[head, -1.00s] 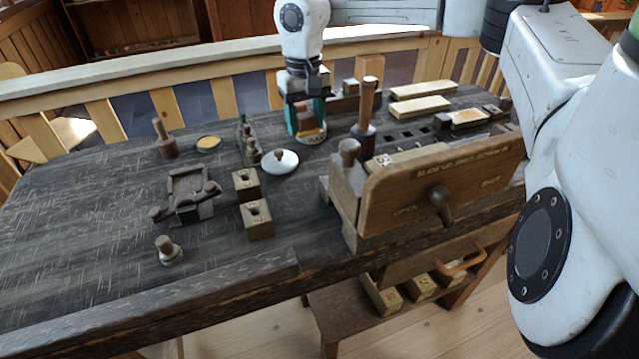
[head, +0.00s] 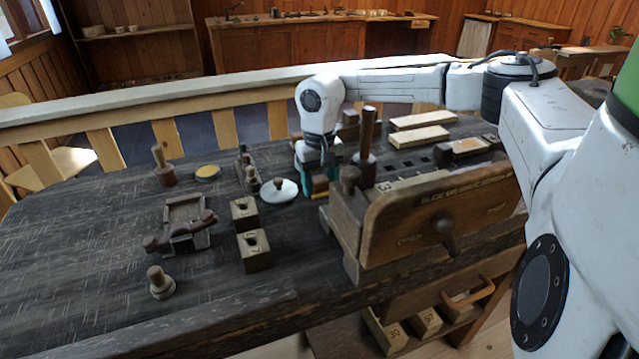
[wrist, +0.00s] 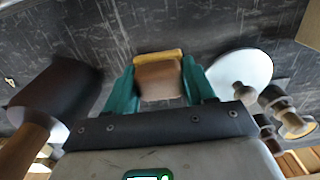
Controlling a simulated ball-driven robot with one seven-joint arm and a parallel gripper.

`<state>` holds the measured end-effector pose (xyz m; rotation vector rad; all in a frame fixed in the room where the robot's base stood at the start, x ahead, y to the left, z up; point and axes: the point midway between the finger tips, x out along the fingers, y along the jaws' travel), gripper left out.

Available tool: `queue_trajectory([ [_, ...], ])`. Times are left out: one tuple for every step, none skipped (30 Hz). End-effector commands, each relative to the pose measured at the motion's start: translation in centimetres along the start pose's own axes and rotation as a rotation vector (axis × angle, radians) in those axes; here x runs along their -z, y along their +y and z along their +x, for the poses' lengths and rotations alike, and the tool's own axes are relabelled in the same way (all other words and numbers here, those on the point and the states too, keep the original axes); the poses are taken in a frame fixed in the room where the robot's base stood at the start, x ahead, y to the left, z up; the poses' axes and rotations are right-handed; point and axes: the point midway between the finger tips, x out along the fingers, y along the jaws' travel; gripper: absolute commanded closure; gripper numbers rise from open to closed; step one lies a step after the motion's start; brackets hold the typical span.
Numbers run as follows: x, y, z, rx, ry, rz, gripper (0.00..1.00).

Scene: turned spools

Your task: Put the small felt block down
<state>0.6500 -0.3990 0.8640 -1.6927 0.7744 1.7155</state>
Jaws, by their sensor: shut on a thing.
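The small felt block (wrist: 160,82), brown with a tan-yellow strip along one edge, sits between the teal fingers of my gripper (wrist: 158,74). My gripper is shut on it. In the head view my gripper (head: 317,180) is low over the table, just right of a white round disc with a knob (head: 281,190). Part of the block (head: 320,187) shows there below the fingers. I cannot tell whether its underside touches the table.
A dark-headed tool with an upright wooden handle (head: 368,135) stands close right of my gripper. The wooden box with a crank (head: 430,215) is at the right. Two holed blocks (head: 254,250) and a small carriage (head: 187,222) are to the left. Bare tabletop (head: 90,235) lies farther left.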

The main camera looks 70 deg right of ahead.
Motion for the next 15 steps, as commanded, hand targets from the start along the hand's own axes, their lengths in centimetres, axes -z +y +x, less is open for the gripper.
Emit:
queue_trajectory([
  [0.04, -0.01, 0.17, 0.0, 0.001, 0.0, 0.95],
  [0.05, -0.01, 0.17, 0.0, 0.002, 0.0, 0.95],
  [0.06, 0.0, 0.13, 0.0, 0.002, 0.0, 0.95],
  [0.05, 0.0, 0.13, 0.0, 0.002, 0.0, 0.95],
  [0.05, 0.0, 0.13, 0.0, 0.002, 0.0, 0.95],
  [0.05, 0.0, 0.13, 0.0, 0.002, 0.0, 0.95],
  [0.05, 0.0, 0.14, 0.0, 0.002, 0.0, 0.95],
  [0.04, 0.0, 0.2, 0.0, 0.002, 0.0, 0.95],
  [0.05, 0.0, 0.32, 0.0, 0.002, 0.0, 0.95],
  [0.05, 0.0, 0.42, 0.0, 0.001, 0.0, 0.95],
  [0.05, 0.0, 0.52, 0.0, 0.002, 0.0, 0.95],
  [0.05, 0.0, 0.42, 0.0, 0.002, 0.0, 0.43],
  [0.05, 0.0, 0.41, 0.0, 0.002, 0.0, 0.4],
  [0.05, 0.01, 0.42, -0.001, 0.002, 0.0, 0.37],
  [0.05, 0.01, 0.42, -0.001, 0.001, 0.0, 0.34],
])
